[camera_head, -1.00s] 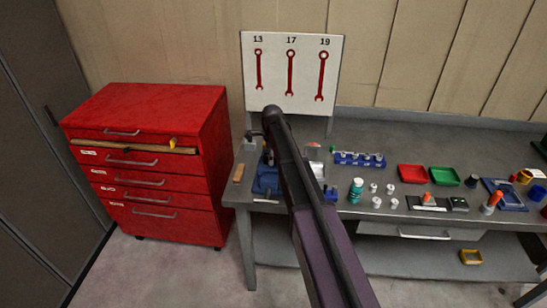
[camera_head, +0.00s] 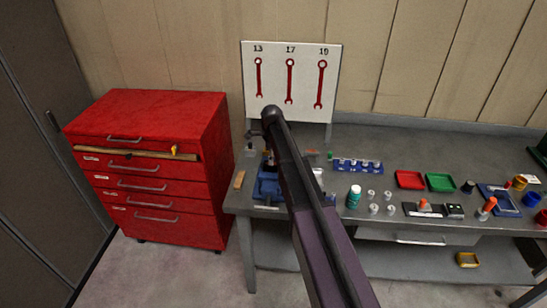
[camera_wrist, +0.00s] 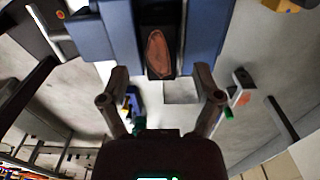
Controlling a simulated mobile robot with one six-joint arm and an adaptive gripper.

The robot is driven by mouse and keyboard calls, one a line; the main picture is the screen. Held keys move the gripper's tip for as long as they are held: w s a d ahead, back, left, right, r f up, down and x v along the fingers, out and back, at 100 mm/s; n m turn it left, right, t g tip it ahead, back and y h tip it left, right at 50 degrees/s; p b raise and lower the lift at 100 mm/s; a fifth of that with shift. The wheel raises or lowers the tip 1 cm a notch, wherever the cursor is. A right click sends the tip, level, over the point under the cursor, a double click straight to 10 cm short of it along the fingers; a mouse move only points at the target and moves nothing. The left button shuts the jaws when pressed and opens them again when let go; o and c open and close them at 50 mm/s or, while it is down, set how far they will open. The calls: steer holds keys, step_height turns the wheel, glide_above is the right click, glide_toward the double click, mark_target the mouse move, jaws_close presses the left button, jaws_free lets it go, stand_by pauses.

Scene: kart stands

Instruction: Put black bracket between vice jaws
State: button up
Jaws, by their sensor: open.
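The blue vice (camera_head: 267,188) stands near the left end of the workbench, partly hidden behind my arm. In the wrist view its blue body (camera_wrist: 102,30) fills the top, with a dark gap in the middle. A dark piece with a reddish-brown face (camera_wrist: 158,52) shows in that gap; I cannot tell whether it is the black bracket or part of the vice. My gripper (camera_wrist: 160,80) is open, its two fingers apart just in front of the vice, with nothing seen between the tips. My arm hides the gripper in the head view.
A small grey angled piece (camera_wrist: 243,80) lies right of the fingers in the wrist view. The bench (camera_head: 390,150) carries a blue holder (camera_head: 358,165), a green bottle (camera_head: 354,196), a red tray (camera_head: 409,180) and a green tray (camera_head: 440,183). A red drawer cabinet (camera_head: 185,120) stands left.

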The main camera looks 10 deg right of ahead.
step_height(320, 180, up, 8)
steer(key=p, duration=0.7)
steer(key=shift+r+p, duration=0.2)
steer(key=shift+p, duration=0.15)
stand_by(0.4)
steer(key=s+n, duration=2.1)
steer(key=s, duration=0.8)
steer(key=shift+d+n, duration=0.3)
